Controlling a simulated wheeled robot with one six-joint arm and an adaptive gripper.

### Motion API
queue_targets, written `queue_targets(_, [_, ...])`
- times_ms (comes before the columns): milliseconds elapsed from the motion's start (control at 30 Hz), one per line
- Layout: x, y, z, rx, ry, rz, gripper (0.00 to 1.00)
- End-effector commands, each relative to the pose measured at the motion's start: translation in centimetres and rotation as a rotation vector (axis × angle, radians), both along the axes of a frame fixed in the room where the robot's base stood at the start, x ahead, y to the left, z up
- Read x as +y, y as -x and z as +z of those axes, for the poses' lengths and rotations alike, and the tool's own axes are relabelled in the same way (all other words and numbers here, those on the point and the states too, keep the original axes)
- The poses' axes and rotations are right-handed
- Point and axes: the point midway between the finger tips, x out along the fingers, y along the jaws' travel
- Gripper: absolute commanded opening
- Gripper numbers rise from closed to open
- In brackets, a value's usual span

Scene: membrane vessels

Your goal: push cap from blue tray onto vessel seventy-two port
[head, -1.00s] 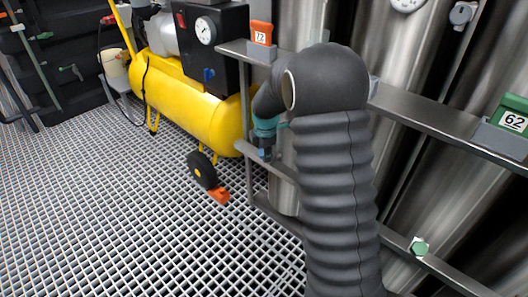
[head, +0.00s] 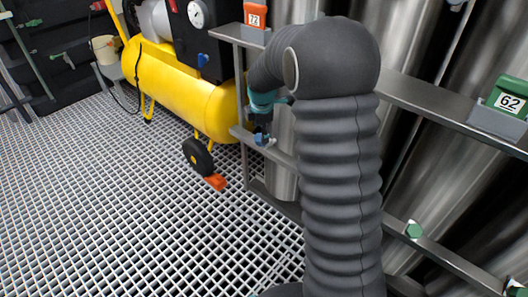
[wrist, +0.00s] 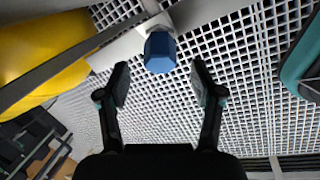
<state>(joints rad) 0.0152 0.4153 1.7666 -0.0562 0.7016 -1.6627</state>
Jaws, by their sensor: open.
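An orange tag reading 72 (head: 255,15) stands on the upper rail in front of a steel vessel (head: 285,150). Below it, a blue six-sided piece (head: 263,139) sits at the lower rail; I cannot tell whether it is a cap or the port itself. In the wrist view this blue piece (wrist: 160,52) is on a pale bracket, ahead of my gripper (wrist: 160,84) and near the middle between its fingers. My gripper is open, with nothing between its fingertips. In the head view my arm largely hides it. I see no blue tray.
A yellow compressor (head: 180,90) with a black wheel stands left of the rails. A green tag reading 62 (head: 508,100) and a green six-sided piece (head: 413,230) are at the right. The grating floor (head: 110,210) at the left is clear.

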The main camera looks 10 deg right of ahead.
Motion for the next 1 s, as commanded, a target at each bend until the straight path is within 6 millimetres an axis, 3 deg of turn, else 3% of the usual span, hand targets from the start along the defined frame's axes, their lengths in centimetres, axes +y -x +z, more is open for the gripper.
queue_targets(33, [0.1, 0.5, 0.9, -0.002, 0.000, 0.000, 0.66])
queue_targets(500, [1.6, 9.9, 0.6, 0.000, 0.000, 0.001, 0.66])
queue_targets(700, [1.8, 11.7, 0.5, 0.000, 0.000, 0.000, 0.66])
queue_targets(1000, [1.9, 12.0, 0.5, 0.000, -0.009, -0.036, 0.66])
